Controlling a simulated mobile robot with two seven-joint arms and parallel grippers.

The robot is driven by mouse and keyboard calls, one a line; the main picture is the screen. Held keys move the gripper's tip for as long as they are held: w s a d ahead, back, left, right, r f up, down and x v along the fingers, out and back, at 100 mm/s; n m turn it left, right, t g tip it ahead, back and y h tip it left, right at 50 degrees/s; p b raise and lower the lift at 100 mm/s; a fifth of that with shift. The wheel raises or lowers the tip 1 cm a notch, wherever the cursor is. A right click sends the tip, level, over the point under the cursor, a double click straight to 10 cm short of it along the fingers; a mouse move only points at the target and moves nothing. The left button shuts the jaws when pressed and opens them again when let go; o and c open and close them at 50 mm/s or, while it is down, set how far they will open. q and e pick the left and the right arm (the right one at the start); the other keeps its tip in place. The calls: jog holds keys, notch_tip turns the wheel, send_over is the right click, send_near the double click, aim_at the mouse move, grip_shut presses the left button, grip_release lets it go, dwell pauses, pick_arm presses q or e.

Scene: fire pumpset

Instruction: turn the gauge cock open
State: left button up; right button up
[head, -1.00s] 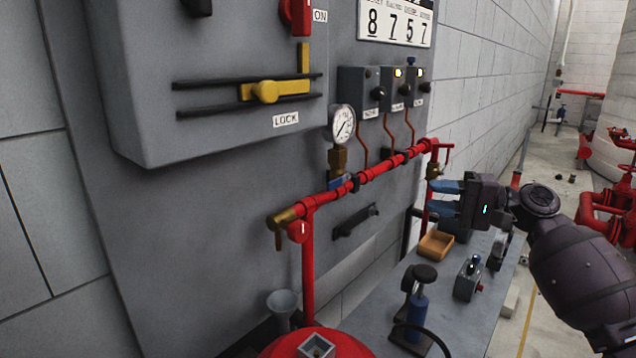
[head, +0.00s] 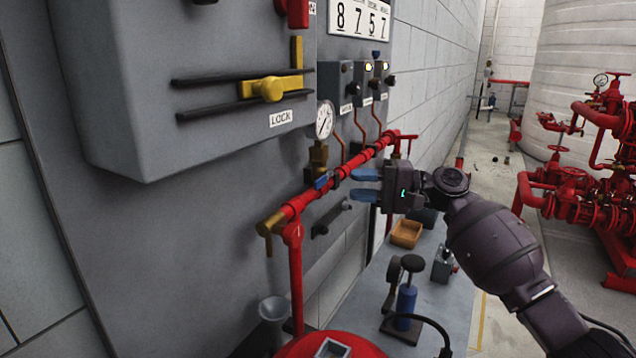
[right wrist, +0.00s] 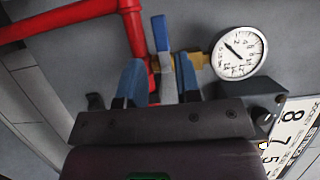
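The pressure gauge (head: 325,120) stands on a brass fitting (head: 318,155) above the red pipe. The gauge cock's small blue handle (head: 321,182) sits at the foot of that fitting. In the right wrist view, the gauge (right wrist: 239,53) is at upper right, and a lever with a blue end (right wrist: 160,33) and grey shank shows in line with the gap between my fingers. My right gripper (head: 358,184) is open, its blue fingers apart and pointing at the handle; in the head view a gap separates them from it. My right gripper (right wrist: 158,75) looks empty. My left gripper is out of view.
The red pipe (head: 355,162) runs along the grey panel, with thin copper lines rising to switch boxes (head: 335,84). Below is a bench (head: 437,297) with an orange tray (head: 406,234) and a blue-bodied device (head: 405,303). A grey cabinet (head: 130,90) juts out at left.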

aim_at(323, 183)
jog(key=a, duration=0.2)
jog(key=w+a, duration=0.1)
jog(key=a, duration=0.5)
jog(key=shift+w, duration=0.3)
jog(key=shift+c, duration=0.2)
grip_shut()
